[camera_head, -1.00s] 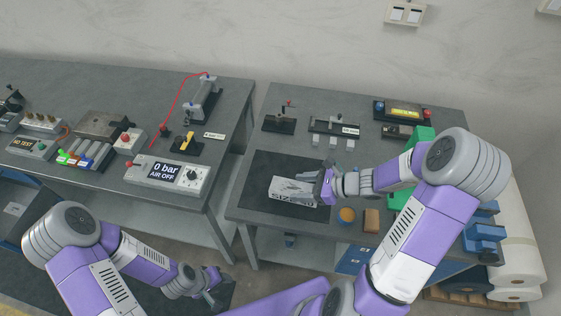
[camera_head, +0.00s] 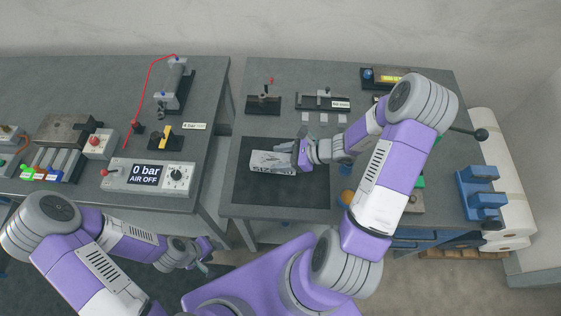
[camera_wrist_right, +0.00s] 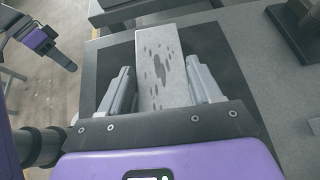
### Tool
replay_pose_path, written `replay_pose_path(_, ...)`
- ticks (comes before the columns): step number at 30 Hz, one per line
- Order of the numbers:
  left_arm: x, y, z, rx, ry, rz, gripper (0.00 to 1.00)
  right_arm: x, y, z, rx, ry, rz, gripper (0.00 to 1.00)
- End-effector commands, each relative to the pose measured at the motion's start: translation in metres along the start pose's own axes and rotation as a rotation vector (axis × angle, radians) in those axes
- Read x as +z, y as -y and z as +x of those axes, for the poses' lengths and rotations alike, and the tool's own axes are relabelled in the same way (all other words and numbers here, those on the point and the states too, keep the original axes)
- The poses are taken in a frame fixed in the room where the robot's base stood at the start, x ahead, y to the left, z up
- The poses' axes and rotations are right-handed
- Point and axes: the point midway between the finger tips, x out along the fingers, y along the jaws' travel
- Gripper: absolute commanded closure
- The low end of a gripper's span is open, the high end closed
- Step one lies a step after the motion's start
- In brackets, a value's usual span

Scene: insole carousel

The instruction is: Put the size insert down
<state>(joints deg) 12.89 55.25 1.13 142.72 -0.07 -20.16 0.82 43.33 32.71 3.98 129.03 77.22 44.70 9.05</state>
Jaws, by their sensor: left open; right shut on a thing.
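The size insert (camera_head: 270,162) is a light grey block with "SIZE" lettering on its side. It is over the dark mat (camera_head: 290,192) on the right table; I cannot tell whether it touches the mat. My right gripper (camera_head: 299,156) is shut on its right end. In the right wrist view the insert (camera_wrist_right: 163,65) lies between the two fingers of the right gripper (camera_wrist_right: 162,85), its top speckled with dark spots. My left gripper (camera_head: 203,252) is open and empty, low in front of the tables, well away from the insert.
Behind the mat are a small lever fixture (camera_head: 264,103) and a labelled slide fixture (camera_head: 322,102). A pressure box reading "0 bar AIR OFF" (camera_head: 148,176) stands on the left table. A blue fixture (camera_head: 480,195) stands at the right. The mat's front part is bare.

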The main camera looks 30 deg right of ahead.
Motion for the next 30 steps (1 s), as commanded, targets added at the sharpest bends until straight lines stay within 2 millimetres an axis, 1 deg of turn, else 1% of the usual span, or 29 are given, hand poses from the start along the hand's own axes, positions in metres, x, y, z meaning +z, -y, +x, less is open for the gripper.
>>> replay_pose_path(3,0.000,0.001,0.004,0.000,0.000,0.000,0.57,-0.014,0.000,0.009,0.001,0.005,0.002,1.00)
replay_pose_path(6,0.000,0.002,0.004,0.000,0.000,0.000,0.57,-0.021,0.000,0.013,0.001,0.005,0.000,1.00)
replay_pose_path(14,0.000,0.002,0.004,0.000,0.000,0.000,0.57,-0.021,0.000,0.013,0.000,0.005,-0.002,1.00)
replay_pose_path(18,-0.001,0.003,0.008,0.000,-0.001,0.000,0.57,-0.025,0.000,0.015,0.000,0.005,-0.002,1.00)
replay_pose_path(19,-0.001,0.003,0.008,0.000,-0.001,0.000,0.57,-0.026,0.000,0.015,0.000,0.000,0.000,0.35)
replay_pose_path(24,-0.001,0.002,0.007,0.000,0.000,0.000,0.57,-0.026,0.000,0.014,0.000,0.000,0.000,0.09)
replay_pose_path(30,-0.001,0.003,0.007,0.000,0.000,0.000,0.57,-0.026,0.000,0.014,0.000,0.000,0.000,0.09)
